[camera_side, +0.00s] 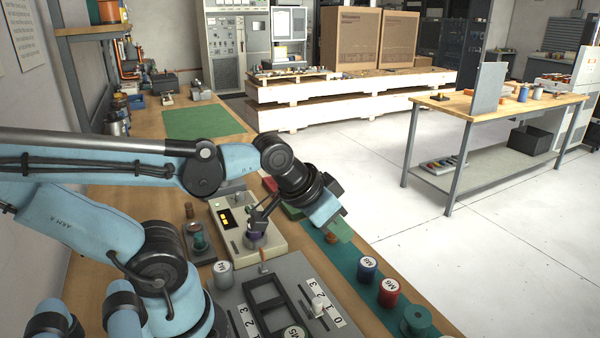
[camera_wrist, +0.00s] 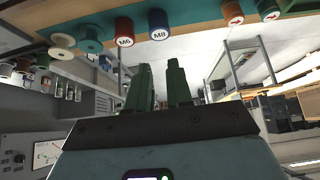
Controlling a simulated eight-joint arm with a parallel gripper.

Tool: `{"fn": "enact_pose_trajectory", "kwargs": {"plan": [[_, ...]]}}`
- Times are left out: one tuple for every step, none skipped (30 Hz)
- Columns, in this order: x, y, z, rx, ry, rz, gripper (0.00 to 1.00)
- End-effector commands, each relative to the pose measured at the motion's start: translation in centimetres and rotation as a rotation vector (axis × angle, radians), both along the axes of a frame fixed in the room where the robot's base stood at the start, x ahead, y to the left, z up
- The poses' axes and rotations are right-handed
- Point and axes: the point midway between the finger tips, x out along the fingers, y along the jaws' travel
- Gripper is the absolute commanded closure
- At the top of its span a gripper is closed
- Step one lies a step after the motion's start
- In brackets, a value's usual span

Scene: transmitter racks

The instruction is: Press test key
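A beige test unit (camera_side: 270,243) with a small lit yellow display (camera_side: 224,217) sits on the bench below my wrist. A dark purple round part (camera_side: 255,236) shows near its front, partly behind a thin dark linkage. I cannot tell which part is the test key. My gripper (camera_side: 341,232), with green fingers, hangs to the right of the unit, above the green strip along the bench edge. In the wrist view the fingers of my gripper (camera_wrist: 160,70) stand apart with an empty gap between them. The fingertips touch nothing that I can see.
A grey panel (camera_side: 238,299) with black slots and numbered scales lies in front of the unit. A blue spool (camera_side: 367,270), a red spool (camera_side: 388,293) and a green spool (camera_side: 417,321) stand at the bench's right edge. A green mat (camera_side: 203,122) lies farther back.

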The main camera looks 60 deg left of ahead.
Motion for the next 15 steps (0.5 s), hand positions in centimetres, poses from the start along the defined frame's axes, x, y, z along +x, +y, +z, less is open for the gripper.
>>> {"fn": "enact_pose_trajectory", "kwargs": {"plan": [[0.0,0.0,0.0,0.0,0.0,0.0,0.88],[0.0,0.0,0.0,0.0,0.0,0.0,0.93],[0.0,0.0,0.0,0.0,0.0,0.0,0.99],[0.0,0.0,0.0,0.0,0.0,0.0,1.0],[0.0,0.0,0.0,0.0,0.0,0.0,1.0],[0.0,0.0,0.0,0.0,0.0,0.0,1.0],[0.0,0.0,0.0,0.0,0.0,0.0,1.0],[0.0,0.0,0.0,0.0,0.0,0.0,1.0],[0.0,0.0,0.0,0.0,0.0,0.0,1.0],[0.0,0.0,0.0,0.0,0.0,0.0,1.0],[0.0,0.0,0.0,0.0,0.0,0.0,1.0],[0.0,0.0,0.0,0.0,0.0,0.0,1.0],[0.0,0.0,0.0,0.0,0.0,0.0,1.0],[0.0,0.0,0.0,0.0,0.0,0.0,1.0],[0.0,0.0,0.0,0.0,0.0,0.0,1.0]]}}
